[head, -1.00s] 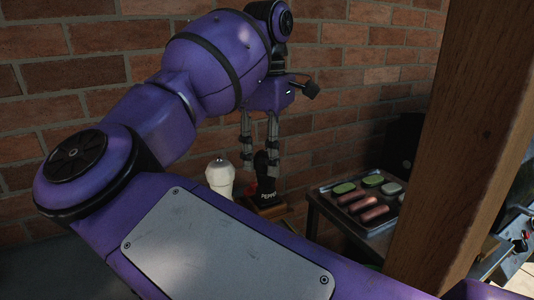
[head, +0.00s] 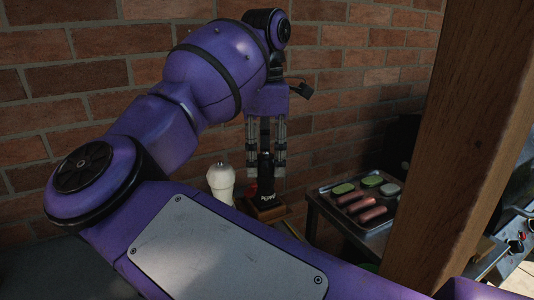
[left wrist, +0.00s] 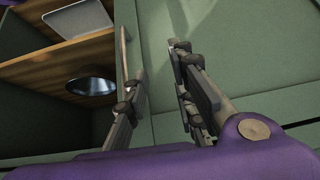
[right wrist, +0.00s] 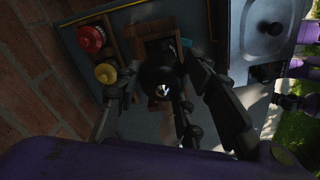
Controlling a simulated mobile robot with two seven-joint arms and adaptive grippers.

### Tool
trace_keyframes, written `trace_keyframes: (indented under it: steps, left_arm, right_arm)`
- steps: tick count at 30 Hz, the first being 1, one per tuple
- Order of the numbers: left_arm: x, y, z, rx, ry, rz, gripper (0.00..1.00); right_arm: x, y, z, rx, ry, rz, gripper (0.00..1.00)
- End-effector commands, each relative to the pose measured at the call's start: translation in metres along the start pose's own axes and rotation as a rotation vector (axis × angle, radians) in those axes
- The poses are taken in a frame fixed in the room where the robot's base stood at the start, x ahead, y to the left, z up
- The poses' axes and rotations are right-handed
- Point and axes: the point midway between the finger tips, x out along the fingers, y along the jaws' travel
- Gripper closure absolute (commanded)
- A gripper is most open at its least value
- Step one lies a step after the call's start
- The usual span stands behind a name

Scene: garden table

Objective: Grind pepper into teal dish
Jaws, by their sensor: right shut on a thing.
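A black pepper mill (head: 267,190) with a white label stands upright over a small wooden stand (head: 270,212) by the brick wall. My right gripper (head: 266,172) reaches down from above and is shut on the mill's upper part, one finger on each side. In the right wrist view the mill's dark round top (right wrist: 158,76) sits between the fingers. I cannot tell whether its base touches the stand. A small teal patch (right wrist: 186,43) shows beside the wood there; I cannot tell whether it is the dish. My left gripper (left wrist: 155,65) is open and empty, facing green panels.
A white mill or bottle (head: 221,182) stands just left of the pepper mill. Red (right wrist: 91,38) and yellow (right wrist: 105,73) topped bottles stand near it. A shelf holds a metal bowl (left wrist: 92,85).

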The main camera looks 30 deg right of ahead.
Motion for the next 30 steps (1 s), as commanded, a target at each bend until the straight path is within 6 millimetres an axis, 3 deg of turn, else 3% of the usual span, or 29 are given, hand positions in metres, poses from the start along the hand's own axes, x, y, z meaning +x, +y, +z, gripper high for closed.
trace_keyframes:
  steps: [8,18,30]
  left_arm:
    - [-0.008,-0.001,0.0,-0.004,-0.007,-0.002,0.77]
    - [-0.014,-0.001,-0.017,-0.007,0.017,-0.001,0.77]
    - [-0.018,-0.002,-0.022,-0.009,0.024,-0.002,0.77]
  right_arm:
    - [-0.002,-0.001,-0.002,-0.265,0.0,0.001,0.9]
    - [-0.002,-0.001,-0.003,-0.576,0.001,0.001,0.9]
    - [0.0,-0.002,-0.004,-0.762,0.001,0.0,0.9]
